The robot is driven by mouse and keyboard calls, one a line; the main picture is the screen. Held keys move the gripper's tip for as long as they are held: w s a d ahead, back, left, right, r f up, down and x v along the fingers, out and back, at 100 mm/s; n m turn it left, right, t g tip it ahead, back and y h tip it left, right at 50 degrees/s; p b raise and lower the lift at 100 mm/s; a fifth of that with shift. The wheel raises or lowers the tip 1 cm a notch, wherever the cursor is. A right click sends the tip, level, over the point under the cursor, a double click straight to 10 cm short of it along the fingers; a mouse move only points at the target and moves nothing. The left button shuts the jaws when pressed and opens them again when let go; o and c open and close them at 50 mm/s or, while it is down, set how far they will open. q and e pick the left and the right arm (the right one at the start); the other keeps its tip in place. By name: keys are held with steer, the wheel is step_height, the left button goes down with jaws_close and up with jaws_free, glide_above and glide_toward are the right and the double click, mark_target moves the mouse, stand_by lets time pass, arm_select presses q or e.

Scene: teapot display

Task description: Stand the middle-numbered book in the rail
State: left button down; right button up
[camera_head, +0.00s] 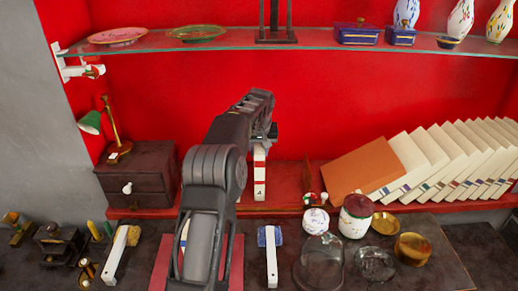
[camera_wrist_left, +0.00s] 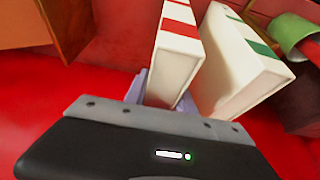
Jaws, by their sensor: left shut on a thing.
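A white book (camera_head: 259,178) with red bands and a small dark mark on its spine stands upright at the red shelf, below my left gripper (camera_head: 262,140). The same book (camera_wrist_left: 177,55) fills the middle of the left wrist view, between the fingers of the left gripper (camera_wrist_left: 166,97), which is shut on it. A second white book with green bands (camera_wrist_left: 240,65) stands close beside it in that view; in the head view it seems hidden behind my arm. I cannot make out a rail clearly. My right gripper is in neither view.
A brown book (camera_head: 360,170) and a row of white books (camera_head: 440,160) lean at the right of the red shelf. A dark drawer box (camera_head: 140,178) stands left. A glass shelf (camera_head: 300,38) hangs above. Jars and a glass dome (camera_head: 320,262) crowd the lower counter.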

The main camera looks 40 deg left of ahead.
mark_target(259, 146)
arm_select(q)
steer(key=shift+f, duration=0.25)
stand_by(0.7)
steer(key=c, duration=1.2)
jaws_free()
steer(key=shift+o, duration=1.2)
steer(key=shift+f, duration=0.15)
steer(key=shift+b+v, duration=1.1)
steer(key=shift+v, duration=2.9)
steer(key=shift+f, duration=0.1)
